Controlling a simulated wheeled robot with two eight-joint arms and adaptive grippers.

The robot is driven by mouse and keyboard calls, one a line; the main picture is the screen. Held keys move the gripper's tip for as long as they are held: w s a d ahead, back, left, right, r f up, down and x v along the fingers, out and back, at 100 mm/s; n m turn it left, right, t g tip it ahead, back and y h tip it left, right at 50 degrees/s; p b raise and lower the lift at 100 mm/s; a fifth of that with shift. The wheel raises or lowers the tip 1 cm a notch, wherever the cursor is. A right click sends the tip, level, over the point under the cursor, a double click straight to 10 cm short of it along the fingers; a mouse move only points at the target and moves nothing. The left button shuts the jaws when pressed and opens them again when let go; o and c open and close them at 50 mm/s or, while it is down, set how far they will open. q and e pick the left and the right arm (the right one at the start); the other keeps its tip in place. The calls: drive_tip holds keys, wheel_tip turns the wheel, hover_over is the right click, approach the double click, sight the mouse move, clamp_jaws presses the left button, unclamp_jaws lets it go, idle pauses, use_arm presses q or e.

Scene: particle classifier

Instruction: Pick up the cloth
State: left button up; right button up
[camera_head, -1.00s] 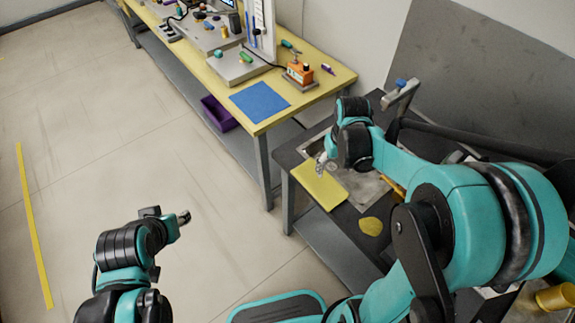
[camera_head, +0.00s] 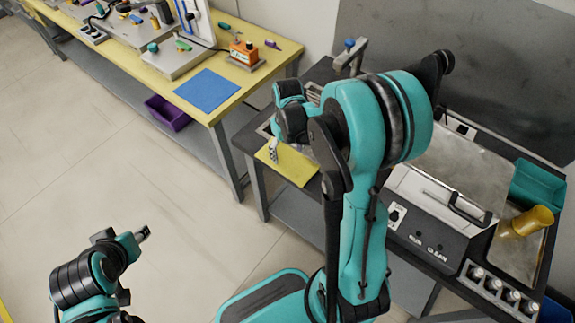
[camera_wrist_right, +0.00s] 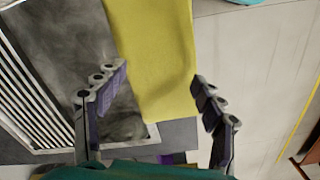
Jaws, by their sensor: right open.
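A flat yellow cloth (camera_head: 292,165) lies at the near left edge of the dark worktable (camera_head: 255,143), partly hidden by my right arm. In the right wrist view the cloth (camera_wrist_right: 155,50) runs up between my fingers, over the rim of a metal sink-like panel (camera_wrist_right: 60,60). My right gripper (camera_head: 272,152) is open and over the cloth. Its two fingers (camera_wrist_right: 157,88) stand wide apart on either side of the cloth's near part, with nothing held. My left gripper (camera_head: 143,234) is over the floor at lower left, away from the cloth; its jaws are too small to judge.
A yellow-topped table (camera_head: 235,62) holds a blue mat (camera_head: 207,90) and an orange device (camera_head: 243,54). A purple bin (camera_head: 168,113) sits below it. A boxy machine (camera_head: 455,185), a tilted yellow cup (camera_head: 527,222) and a teal bin (camera_head: 538,186) stand right. Floor at left is clear.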

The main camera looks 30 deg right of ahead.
drive_tip(key=shift+f+b, duration=0.6)
drive_tip(key=shift+f, duration=0.55)
drive_tip(key=shift+f+b, duration=0.3)
drive_tip(key=shift+s, duration=0.1)
clamp_jaws()
wheel_tip(320, 180, up, 12)
drive_tip(key=p, duration=0.9)
